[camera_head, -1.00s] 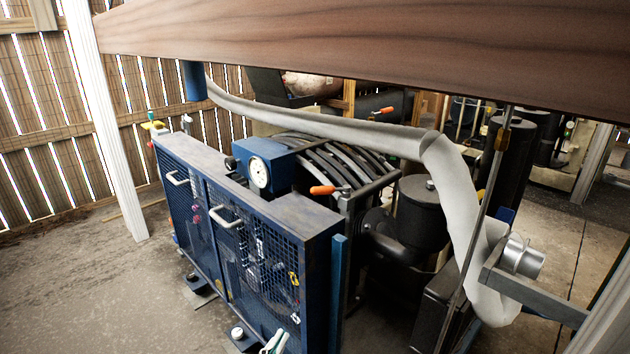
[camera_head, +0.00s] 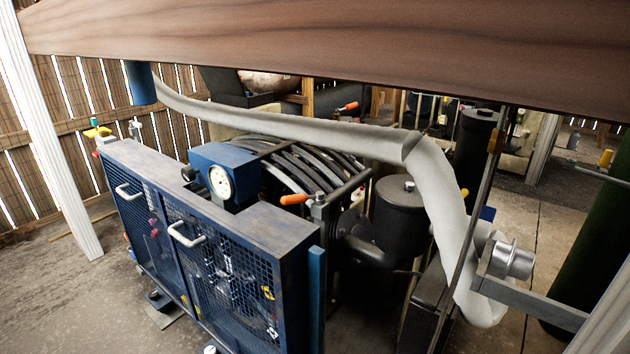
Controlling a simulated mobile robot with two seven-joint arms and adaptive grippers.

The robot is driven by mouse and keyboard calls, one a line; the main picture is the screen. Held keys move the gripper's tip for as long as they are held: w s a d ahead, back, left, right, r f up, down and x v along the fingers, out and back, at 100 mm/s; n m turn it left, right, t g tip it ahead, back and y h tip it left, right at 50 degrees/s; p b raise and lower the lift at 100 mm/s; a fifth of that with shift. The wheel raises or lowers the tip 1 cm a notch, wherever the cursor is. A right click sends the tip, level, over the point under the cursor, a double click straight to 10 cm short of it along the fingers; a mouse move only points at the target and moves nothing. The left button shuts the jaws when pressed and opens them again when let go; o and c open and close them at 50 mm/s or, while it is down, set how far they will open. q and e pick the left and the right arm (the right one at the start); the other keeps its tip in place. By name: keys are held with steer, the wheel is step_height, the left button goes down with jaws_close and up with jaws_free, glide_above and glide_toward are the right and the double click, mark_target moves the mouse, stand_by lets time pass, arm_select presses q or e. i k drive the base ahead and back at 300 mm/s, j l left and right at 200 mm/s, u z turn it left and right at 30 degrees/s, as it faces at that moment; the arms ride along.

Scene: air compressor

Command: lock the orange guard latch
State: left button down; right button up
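An orange-handled latch (camera_head: 295,199) sits at the top right of the blue mesh guard's back side, beside the black curved bars of the compressor. Its orange grip points left and lies close to level. A second orange handle (camera_head: 348,107) shows farther back, behind the grey hose. The blue guard (camera_head: 265,235) stands in front of the compressor with two pale handles on its mesh panels. Whether the latch is locked cannot be told from here. Neither of my grippers is in view.
A wooden beam (camera_head: 330,45) crosses the top. A thick grey hose (camera_head: 300,125) runs over the compressor and drops at the right. Open floor (camera_head: 70,300) lies at the left.

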mark_target(301, 198)
steer(key=i+j+z, duration=0.2)
steer(key=z, duration=0.2)
steer(key=i+j+z, duration=0.1)
steer(key=j+z, duration=0.3)
steer(key=k+j, duration=0.15)
steer(key=k, duration=0.15)
steer(key=i+l, duration=0.1)
steer(key=i, duration=0.2)
steer(key=l+z, duration=0.05)
